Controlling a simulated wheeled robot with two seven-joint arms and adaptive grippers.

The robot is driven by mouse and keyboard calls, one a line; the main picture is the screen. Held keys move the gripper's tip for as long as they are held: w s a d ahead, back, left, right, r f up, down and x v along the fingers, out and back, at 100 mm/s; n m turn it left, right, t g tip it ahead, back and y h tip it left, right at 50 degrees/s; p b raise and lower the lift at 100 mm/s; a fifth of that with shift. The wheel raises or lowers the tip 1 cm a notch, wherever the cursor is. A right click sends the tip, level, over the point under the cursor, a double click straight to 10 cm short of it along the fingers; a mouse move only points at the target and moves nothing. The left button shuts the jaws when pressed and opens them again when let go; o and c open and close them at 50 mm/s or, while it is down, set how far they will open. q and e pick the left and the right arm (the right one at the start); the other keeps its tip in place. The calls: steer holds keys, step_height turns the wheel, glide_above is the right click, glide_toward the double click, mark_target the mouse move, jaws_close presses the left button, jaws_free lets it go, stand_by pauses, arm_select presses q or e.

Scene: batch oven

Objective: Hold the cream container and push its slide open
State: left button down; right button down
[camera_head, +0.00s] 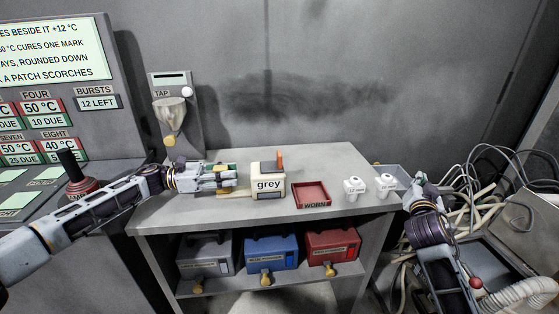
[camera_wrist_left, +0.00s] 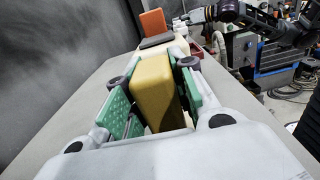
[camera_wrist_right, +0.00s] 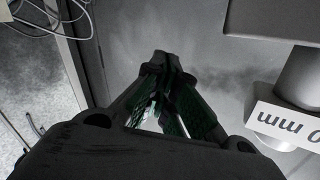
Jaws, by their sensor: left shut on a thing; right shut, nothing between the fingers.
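The cream container (camera_head: 266,194), labelled "grey", stands upright on the table. An orange upright tab (camera_head: 280,161) rises from its top, and in the left wrist view the orange tab (camera_wrist_left: 152,22) stands beside a dark top piece. My left gripper (camera_head: 236,178) comes in from the left side of the container. Its green-padded fingers are shut on a yellow handle block (camera_wrist_left: 153,85) at the container's near end in the left wrist view. My right gripper (camera_head: 420,183) is at the table's right end, away from the container. In the right wrist view its fingers (camera_wrist_right: 160,65) are closed together and empty.
Grey, blue (camera_head: 271,251) and red boxes sit on the shelf below. A tap with a funnel (camera_head: 170,114) is behind left. Cables crowd the right.

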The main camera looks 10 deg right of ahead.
steer(key=w+a+r+t+y, duration=0.5)
steer(key=a+r, duration=0.3)
steer(key=r, duration=0.5)
steer(key=w+a+n+g+y, duration=0.4)
steer(key=w+a, duration=0.6)
steer(key=a, duration=0.5)
steer(key=a+n+g+y, duration=0.55)
steer(key=a+n, duration=0.25)
steer(key=a, duration=0.8)
steer(key=s+a+r+n+g+h, duration=0.1)
steer(key=s+a+r+n+g, duration=0.2)
steer(key=s+a+n+g, duration=0.2)
steer(key=shift+s+r+n, duration=0.15)
steer(key=shift+s+n, duration=0.65)
steer(key=shift+n, duration=0.1)
steer(key=shift+g, duration=0.25)
